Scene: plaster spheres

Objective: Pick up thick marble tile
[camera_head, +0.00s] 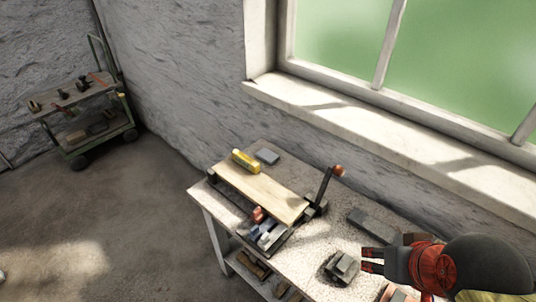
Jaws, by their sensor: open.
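My gripper (369,260) reaches in from the right, its dark fingers pointing left over the right part of the speckled table (309,277). The fingers are apart and I see nothing between them. I cannot tell for sure which piece is the thick marble tile. A small flat grey slab (267,155) lies at the table's far end. A long dark grey slab (372,224) lies along the wall side, just beyond my gripper. A chunky grey block (341,267) sits just left of my fingertips, apart from them as far as I can see.
A wooden board (262,192) with a yellow object (245,161) on it fills the table's left half. The window sill (400,145) runs behind. A tool cart (90,120) stands far left.

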